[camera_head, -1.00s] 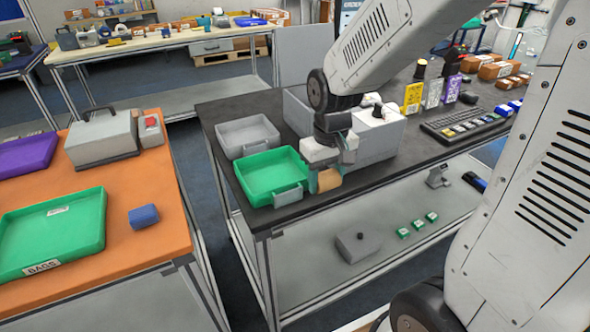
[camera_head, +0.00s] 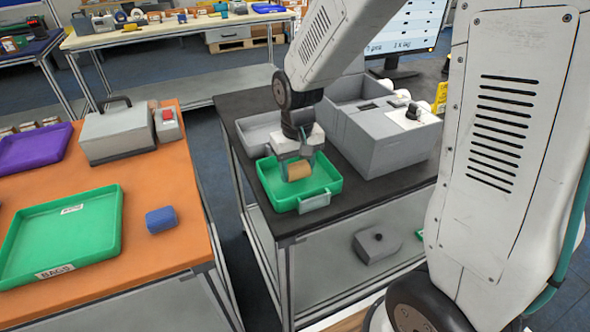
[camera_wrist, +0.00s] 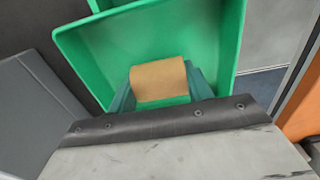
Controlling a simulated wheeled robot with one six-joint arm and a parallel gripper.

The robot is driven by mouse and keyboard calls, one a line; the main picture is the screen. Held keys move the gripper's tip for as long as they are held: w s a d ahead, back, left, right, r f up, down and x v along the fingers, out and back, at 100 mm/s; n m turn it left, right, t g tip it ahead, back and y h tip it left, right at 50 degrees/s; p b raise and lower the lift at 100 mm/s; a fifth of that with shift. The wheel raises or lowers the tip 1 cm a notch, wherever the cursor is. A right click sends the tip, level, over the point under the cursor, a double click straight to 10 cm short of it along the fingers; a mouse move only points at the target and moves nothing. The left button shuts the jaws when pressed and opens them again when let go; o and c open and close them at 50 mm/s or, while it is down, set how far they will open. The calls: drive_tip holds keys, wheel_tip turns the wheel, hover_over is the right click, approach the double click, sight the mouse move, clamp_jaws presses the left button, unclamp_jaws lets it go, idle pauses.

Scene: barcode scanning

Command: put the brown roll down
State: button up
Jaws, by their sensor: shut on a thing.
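The brown roll (camera_head: 298,171) is in my gripper (camera_head: 297,168), which is shut on it. In the head view the roll is over the inside of the green tray (camera_head: 318,190) on the dark table. The wrist view shows the roll (camera_wrist: 158,80) between the fingers, with the green tray (camera_wrist: 215,40) behind it. I cannot tell whether the roll touches the tray floor. The tray looks otherwise empty where it shows.
A grey tray (camera_head: 258,133) is just behind the green tray. A large grey machine (camera_head: 385,150) stands to the right. An orange table (camera_head: 165,255) on the left holds another green tray (camera_head: 98,230) and a blue roll (camera_head: 161,220).

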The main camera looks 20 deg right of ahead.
sight(299, 166)
drive_tip(key=shift+d+f, duration=0.15)
drive_tip(key=shift+f, duration=0.35)
drive_tip(key=shift+f, duration=0.15)
drive_tip(key=o, duration=0.9)
drive_tip(key=shift+o, duration=0.2)
wheel_tip(299, 166, up, 12)
drive_tip(key=shift+f, duration=0.25)
drive_tip(key=s+d+r, duration=0.1)
drive_tip(key=s+r, duration=0.2)
drive_tip(key=s, duration=0.8)
drive_tip(key=s+d+r+t, duration=0.1)
drive_tip(key=s+d+r, duration=0.1)
drive_tip(key=s, duration=0.9)
drive_tip(key=shift+s+r, duration=0.25)
drive_tip(key=shift+r, duration=0.6)
